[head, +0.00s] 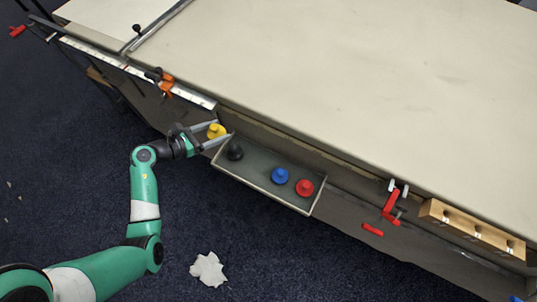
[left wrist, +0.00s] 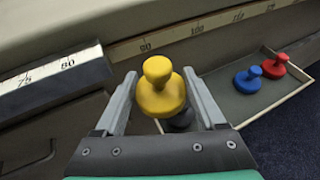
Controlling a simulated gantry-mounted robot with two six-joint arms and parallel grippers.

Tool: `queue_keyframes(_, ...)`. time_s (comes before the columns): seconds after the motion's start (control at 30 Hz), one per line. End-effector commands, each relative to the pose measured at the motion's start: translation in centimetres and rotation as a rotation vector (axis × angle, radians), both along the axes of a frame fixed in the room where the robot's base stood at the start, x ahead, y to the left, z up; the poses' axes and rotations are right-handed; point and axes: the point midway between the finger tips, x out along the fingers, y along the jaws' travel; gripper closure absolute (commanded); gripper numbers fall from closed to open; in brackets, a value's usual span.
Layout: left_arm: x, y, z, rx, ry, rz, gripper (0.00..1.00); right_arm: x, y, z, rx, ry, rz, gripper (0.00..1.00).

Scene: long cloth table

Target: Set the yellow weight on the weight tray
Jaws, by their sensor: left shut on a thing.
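The yellow weight (head: 216,131), a knobbed disc, is between the fingers of my left gripper (head: 224,129), which is shut on it. In the left wrist view the yellow weight (left wrist: 162,95) is upright, with a finger on each side. It is at the left end of the weight tray (head: 257,171); I cannot tell how high it is above the tray. A black weight (head: 235,152), a blue weight (head: 280,176) and a red weight (head: 304,187) stand in the tray. In the wrist view the black weight (left wrist: 181,121) is mostly hidden behind the yellow one. My right gripper is out of view.
A long cream table (head: 350,90) runs behind the tray. A ruled strip (head: 130,67) with an orange clamp (head: 166,84) lies along its edge to the left. A red clamp (head: 391,201) and a wooden block (head: 472,229) are to the right. Crumpled paper (head: 208,269) lies on the blue floor.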

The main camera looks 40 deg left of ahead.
Motion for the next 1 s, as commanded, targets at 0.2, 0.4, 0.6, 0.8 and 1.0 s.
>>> queue_keyframes(0.2,1.4,-2.5,-1.2,-0.001,-0.002,-0.009,1.00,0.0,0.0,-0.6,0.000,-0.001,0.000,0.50)
queue_keyframes(0.4,4.2,-7.3,-3.8,0.001,-0.001,-0.011,1.00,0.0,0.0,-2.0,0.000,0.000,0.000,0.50)
queue_keyframes(0.6,6.1,-10.4,-7.7,0.000,-0.002,-0.005,1.00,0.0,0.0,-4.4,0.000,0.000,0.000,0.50)
queue_keyframes(0.8,6.8,-11.4,-8.8,0.000,-0.003,0.000,1.00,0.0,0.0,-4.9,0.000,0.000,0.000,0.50)
queue_keyframes(1.0,7.1,-12.1,-9.9,0.000,-0.002,-0.004,1.00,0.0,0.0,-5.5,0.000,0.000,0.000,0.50)
